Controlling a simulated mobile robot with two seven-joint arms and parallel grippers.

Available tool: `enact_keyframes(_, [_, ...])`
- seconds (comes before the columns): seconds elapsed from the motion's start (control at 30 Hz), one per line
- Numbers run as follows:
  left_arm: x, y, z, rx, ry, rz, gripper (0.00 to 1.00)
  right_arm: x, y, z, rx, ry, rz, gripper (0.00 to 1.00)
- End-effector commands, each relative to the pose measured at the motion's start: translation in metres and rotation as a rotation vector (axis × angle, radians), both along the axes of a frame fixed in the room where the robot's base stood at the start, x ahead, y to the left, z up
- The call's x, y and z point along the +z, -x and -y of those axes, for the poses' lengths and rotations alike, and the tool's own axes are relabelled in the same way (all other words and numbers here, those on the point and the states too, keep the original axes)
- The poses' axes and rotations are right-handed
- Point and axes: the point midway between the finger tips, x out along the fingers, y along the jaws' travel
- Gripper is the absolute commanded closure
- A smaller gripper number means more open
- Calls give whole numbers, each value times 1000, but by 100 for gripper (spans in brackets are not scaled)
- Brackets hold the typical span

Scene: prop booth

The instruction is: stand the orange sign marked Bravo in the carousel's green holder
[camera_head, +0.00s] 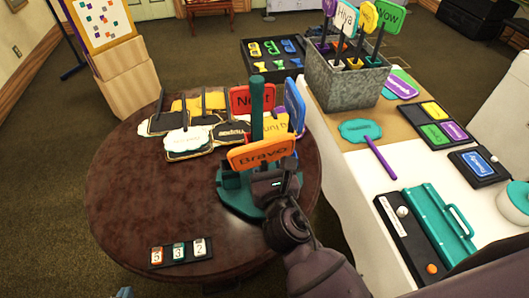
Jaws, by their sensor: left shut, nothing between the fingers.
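The orange sign marked Bravo (247,159) is at the front of the teal carousel (232,196), its face tilted a little in the picture. Its lower end is hidden behind my gripper, so I cannot tell which holder it is in or whether it is seated. The green holder cannot be made out. A red sign (253,99), a yellow sign (281,126) and a blue sign (295,106) stand around the carousel's post (257,100).
The carousel is on a round brown table (125,205). Several cloud-shaped signs (187,140) lie behind it to the left; a number strip (181,252) lies in front. A metal bin of signs (345,85) and a teal case (437,225) are on the white table at right.

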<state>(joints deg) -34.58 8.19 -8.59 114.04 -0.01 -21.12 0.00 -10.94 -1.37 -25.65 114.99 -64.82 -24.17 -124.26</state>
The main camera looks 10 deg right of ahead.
Motion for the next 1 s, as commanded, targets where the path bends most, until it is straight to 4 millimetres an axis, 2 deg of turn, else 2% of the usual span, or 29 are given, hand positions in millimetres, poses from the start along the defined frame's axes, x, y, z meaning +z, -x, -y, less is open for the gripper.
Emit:
enact_keyframes(0.2, [-6, 4, 0, 1, 0, -10, 100, -2, 39, 0, 0, -1, -5, 54])
enact_keyframes(0.4, [-9, 4, 0, 1, 0, -12, 100, -2, 64, 0, 0, -1, -4, 54])
enact_keyframes(0.6, [-9, 1, 0, 0, 0, -8, 100, -1, 75, 0, 0, -1, -3, 54])
enact_keyframes(1.0, [-4, -4, 1, -3, 1, 4, 100, -1, 76, 0, 0, -1, -2, 54])
